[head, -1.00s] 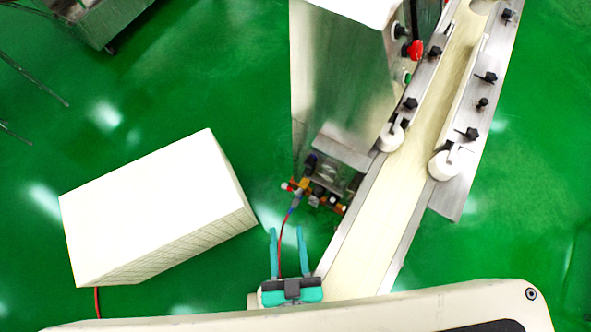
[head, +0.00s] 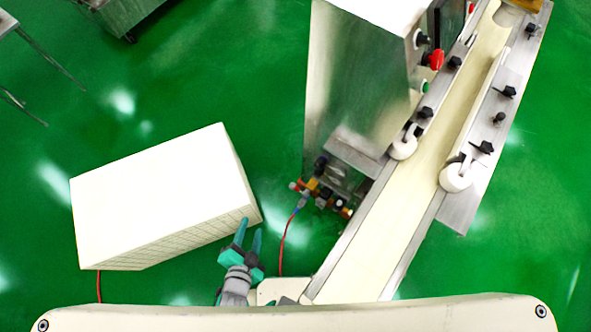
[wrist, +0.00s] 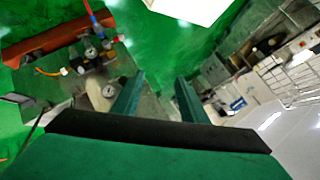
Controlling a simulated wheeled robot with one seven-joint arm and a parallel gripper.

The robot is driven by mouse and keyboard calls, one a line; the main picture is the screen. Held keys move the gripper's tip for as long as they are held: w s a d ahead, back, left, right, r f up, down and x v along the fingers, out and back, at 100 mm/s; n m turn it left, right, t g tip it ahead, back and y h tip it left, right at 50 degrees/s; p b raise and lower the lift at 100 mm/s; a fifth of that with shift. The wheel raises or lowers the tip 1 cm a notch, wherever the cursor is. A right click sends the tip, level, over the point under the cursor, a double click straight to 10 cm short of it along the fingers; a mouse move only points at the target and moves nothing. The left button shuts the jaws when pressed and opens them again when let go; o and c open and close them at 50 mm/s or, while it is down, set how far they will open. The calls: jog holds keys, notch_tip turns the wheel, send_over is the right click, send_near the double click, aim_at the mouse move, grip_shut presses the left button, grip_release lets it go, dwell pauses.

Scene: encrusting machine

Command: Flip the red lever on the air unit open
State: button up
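The air unit (head: 318,190) is a small cluster of fittings with red, yellow and blue parts, low on the side of the steel machine. A red hose runs down from it. I cannot make out the red lever for certain. My gripper (head: 248,232) has teal fingers, which are apart with nothing between them. It is left of and nearer than the air unit, not touching it. In the wrist view the gripper (wrist: 160,85) also shows its fingers apart.
A large white box (head: 150,190) lies on the green floor left of my gripper. The steel machine (head: 355,90) stands behind the air unit, and its conveyor (head: 400,200) runs down to the right of it.

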jog(key=w+a+f+m+g, duration=0.3)
jog(key=w+f+m, duration=0.2)
jog(key=w+f, duration=0.35)
jog(key=m+g, duration=0.6)
jog(key=m, duration=0.4)
send_near(295, 188)
jog(key=shift+d+x, duration=0.2)
jog(key=shift+x, duration=4.25)
jog(key=shift+s, duration=0.1)
jog(key=c, duration=0.9)
jog(key=shift+a, duration=0.1)
grip_shut()
